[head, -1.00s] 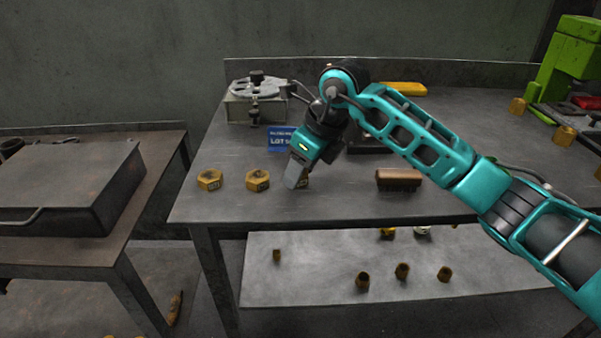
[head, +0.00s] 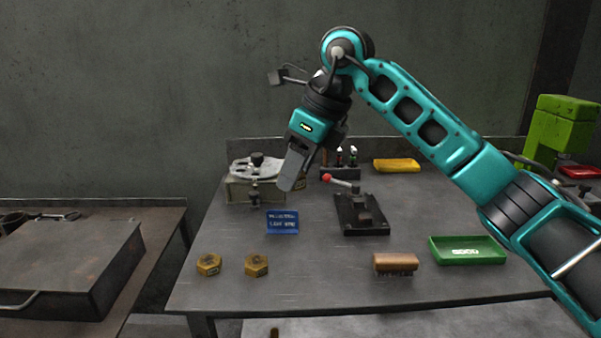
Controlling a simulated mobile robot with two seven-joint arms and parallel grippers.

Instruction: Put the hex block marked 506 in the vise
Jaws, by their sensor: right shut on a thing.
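My right gripper (head: 289,183) points down, raised above the back left part of the bench. It is shut on a brass-coloured hex block (head: 301,184), which is mostly hidden behind the near finger; its marking cannot be read. A black fixture (head: 361,214) with a red-knobbed lever stands mid-bench, to the right of the gripper; it looks like the vise. Two more hex blocks, one on the left (head: 209,264) and one on the right (head: 256,265), lie flat near the front left edge. Their numbers are too small to read. My left gripper is not in view.
A blue lot sign (head: 283,222) stands below the gripper in the picture. A grey device with a round plate (head: 254,187) is at the back left. A brush-like brown block (head: 395,263), a green tray (head: 467,250) and a yellow tray (head: 396,165) are to the right.

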